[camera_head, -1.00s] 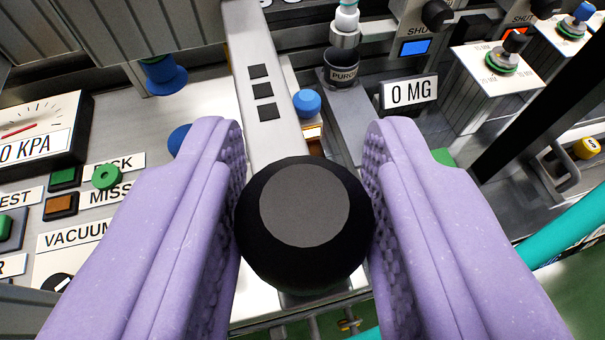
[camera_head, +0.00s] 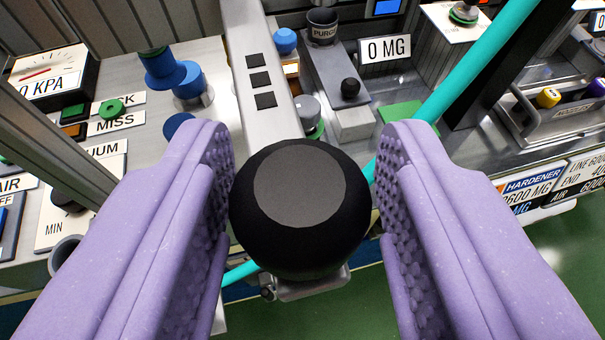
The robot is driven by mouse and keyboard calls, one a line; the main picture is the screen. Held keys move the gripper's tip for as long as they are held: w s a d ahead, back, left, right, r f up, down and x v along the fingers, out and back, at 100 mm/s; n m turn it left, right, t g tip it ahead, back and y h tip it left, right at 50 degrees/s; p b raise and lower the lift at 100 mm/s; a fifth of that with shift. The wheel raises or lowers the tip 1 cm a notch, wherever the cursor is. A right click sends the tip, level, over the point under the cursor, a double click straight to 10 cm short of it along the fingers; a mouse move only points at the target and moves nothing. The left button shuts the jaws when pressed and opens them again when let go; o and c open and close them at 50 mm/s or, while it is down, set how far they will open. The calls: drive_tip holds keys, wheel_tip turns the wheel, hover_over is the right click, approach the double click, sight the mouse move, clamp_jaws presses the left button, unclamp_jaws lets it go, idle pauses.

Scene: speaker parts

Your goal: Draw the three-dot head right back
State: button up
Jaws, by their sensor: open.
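The three-dot head (camera_head: 237,22) is a long grey bar marked with three black squares. It runs from the top of the view toward me. A round black knob (camera_head: 300,210) with a flat grey face sits at its near end. My gripper (camera_head: 304,200) has purple padded fingers, one on each side of the knob. The fingers are open. A narrow gap shows between the knob and the right finger; the left finger is very close to the knob, and I cannot tell if it touches.
A 0 MG display (camera_head: 383,49), a purge cup (camera_head: 323,27) and a small black knob (camera_head: 350,87) stand to the right. Blue knobs (camera_head: 188,80) and a gauge (camera_head: 45,75) are at the left. A teal tube (camera_head: 470,65) crosses the right side. Green floor (camera_head: 480,270) shows below.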

drive_tip(key=shift+o, duration=0.6)
drive_tip(key=shift+r, duration=0.1)
drive_tip(key=shift+s, duration=0.1)
drive_tip(key=shift+s+r, duration=0.25)
drive_tip(key=shift+s, duration=0.1)
drive_tip(key=p+v, duration=0.2)
drive_tip(key=v, duration=0.4)
drive_tip(key=shift+r+p, duration=0.1)
drive_tip(key=shift+p, duration=0.25)
drive_tip(key=shift+s+d, duration=0.1)
drive_tip(key=shift+s, duration=0.35)
